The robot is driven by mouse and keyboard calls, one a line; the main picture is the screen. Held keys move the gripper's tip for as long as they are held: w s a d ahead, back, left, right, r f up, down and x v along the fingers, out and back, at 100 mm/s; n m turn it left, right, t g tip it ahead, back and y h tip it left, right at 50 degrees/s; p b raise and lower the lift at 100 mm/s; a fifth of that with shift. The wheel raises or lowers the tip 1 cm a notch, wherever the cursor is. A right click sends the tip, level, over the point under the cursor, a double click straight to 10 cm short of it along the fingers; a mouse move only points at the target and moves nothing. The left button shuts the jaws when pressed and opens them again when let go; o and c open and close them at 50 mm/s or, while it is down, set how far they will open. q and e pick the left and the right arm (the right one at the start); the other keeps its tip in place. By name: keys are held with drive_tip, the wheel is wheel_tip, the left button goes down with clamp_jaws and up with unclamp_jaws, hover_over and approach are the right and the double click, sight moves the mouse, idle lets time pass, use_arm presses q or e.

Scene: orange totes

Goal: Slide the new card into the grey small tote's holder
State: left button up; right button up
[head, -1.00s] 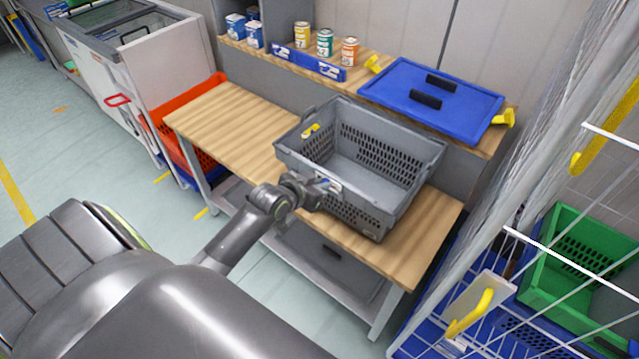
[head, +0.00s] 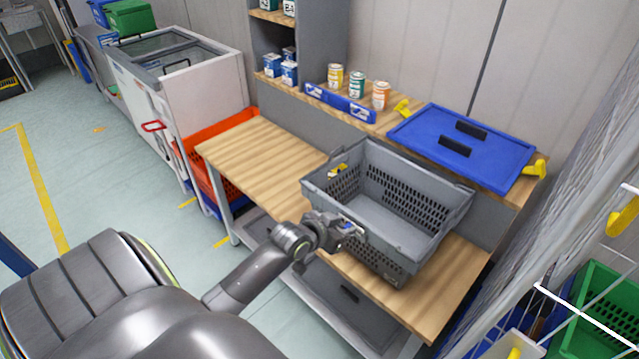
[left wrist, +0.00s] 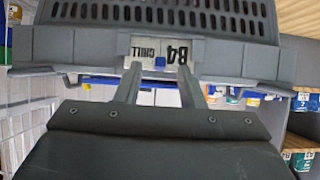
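The grey small tote (head: 365,245) stands on the wooden table, open and apparently empty. Its near long side carries a card holder. In the left wrist view, the tote wall (left wrist: 232,58) fills the top, and a white card (left wrist: 143,50) reading "B4 CHILL" upside down sits at the holder, with a small blue tab at its edge. My left gripper (head: 345,228) is right at that side. Its two fingers (left wrist: 159,72) stand apart on either side of the blue tab, with a visible gap. I cannot tell whether the card is fully seated. My right gripper is not in view.
A blue lid (head: 462,147) lies on the back ledge, beside several cans and a blue strip (head: 340,103). The table (head: 240,150) is clear left of the tote. An orange tote (head: 190,160) stands left of the table. A wire cage with a green tote (head: 600,300) is at right.

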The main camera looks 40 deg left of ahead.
use_arm(q)
drive_tip(key=b+v, duration=0.1)
drive_tip(key=v, duration=1.5)
drive_tip(key=shift+s, duration=0.3)
drive_tip(key=shift+a, duration=0.15)
drive_tip(key=s+a+f+n+g+y+b, duration=0.1)
drive_tip(key=s+a+f, duration=0.15)
drive_tip(key=f, duration=0.75)
drive_tip(key=s+a+f+n+g+y+b, duration=0.15)
drive_tip(key=a+f, duration=0.25)
drive_tip(key=f, duration=0.6)
drive_tip(key=s+a+f+g+y, duration=0.1)
drive_tip(key=a+f+g, duration=0.15)
drive_tip(key=f, duration=0.75)
drive_tip(key=s+d+f+g+b, duration=0.1)
drive_tip(key=s+d+f, duration=0.1)
drive_tip(key=s+f, duration=0.5)
drive_tip(key=s+d+f+g+b, duration=0.15)
drive_tip(key=s+f, duration=0.25)
drive_tip(key=f, duration=0.5)
drive_tip(key=s+d+f+g+h, duration=0.1)
drive_tip(key=s+d+f, duration=0.3)
drive_tip(key=s, duration=0.3)
drive_tip(key=s+d+f+m+g, duration=0.1)
drive_tip(key=s+d+f+g, duration=0.1)
drive_tip(key=s+d+f, duration=0.3)
drive_tip(key=shift+s+h, duration=0.35)
drive_tip(key=shift+s, duration=0.7)
